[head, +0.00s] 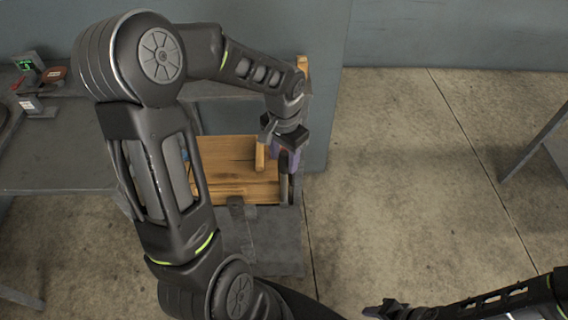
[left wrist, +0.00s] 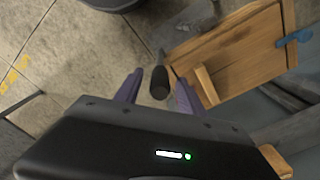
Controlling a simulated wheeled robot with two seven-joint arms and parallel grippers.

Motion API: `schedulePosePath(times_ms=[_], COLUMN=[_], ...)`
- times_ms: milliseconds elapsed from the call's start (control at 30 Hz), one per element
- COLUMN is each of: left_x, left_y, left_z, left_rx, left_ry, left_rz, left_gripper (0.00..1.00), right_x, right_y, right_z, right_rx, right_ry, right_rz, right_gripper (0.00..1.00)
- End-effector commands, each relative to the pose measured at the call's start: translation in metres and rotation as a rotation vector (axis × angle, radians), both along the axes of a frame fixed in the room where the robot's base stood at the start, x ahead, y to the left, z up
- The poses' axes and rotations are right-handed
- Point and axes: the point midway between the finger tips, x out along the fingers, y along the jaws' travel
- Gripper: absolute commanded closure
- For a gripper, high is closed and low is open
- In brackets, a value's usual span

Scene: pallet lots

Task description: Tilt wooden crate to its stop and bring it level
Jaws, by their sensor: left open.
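The wooden crate (head: 225,185) sits on a grey stand beside the bench, its planked wooden face turned up toward me. In the left wrist view the crate (left wrist: 240,55) is at the upper right, with a wooden strip along its near side. A dark, round-ended handle (left wrist: 159,84) stands beside the crate; in the head view it (head: 284,178) is at the crate's right edge. My left gripper (head: 281,155) is open, with its purple fingers on either side of the handle and visible gaps. My right gripper (head: 384,309) is low at the right, away from the crate; its jaws are unclear.
A grey bench (head: 60,150) stands at the left, carrying a small device with a green display (head: 27,64). A grey wall is behind. My left arm hides part of the crate and bench.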

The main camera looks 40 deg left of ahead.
Motion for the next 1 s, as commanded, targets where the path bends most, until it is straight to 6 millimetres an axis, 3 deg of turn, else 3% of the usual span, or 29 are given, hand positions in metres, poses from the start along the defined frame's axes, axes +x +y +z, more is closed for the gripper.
schedulePosePath(times_ms=[233, 567, 1000], left_x=[-0.001, 0.000, 0.000], left_y=[0.000, 0.000, 0.000], left_z=[-0.031, -0.036, -0.035], left_rx=[-0.001, 0.000, 0.000], left_ry=[0.002, 0.000, 0.000], left_rz=[0.000, 0.001, 0.001], left_gripper=[0.53, 0.53, 0.89], right_x=[0.000, -0.001, 0.000], right_y=[0.000, 0.000, 0.000], right_z=[0.003, 0.003, 0.003], right_rx=[-0.001, -0.001, -0.001], right_ry=[0.001, 0.001, 0.001], right_rz=[-0.001, -0.001, -0.001], right_gripper=[0.64, 0.64, 0.64])
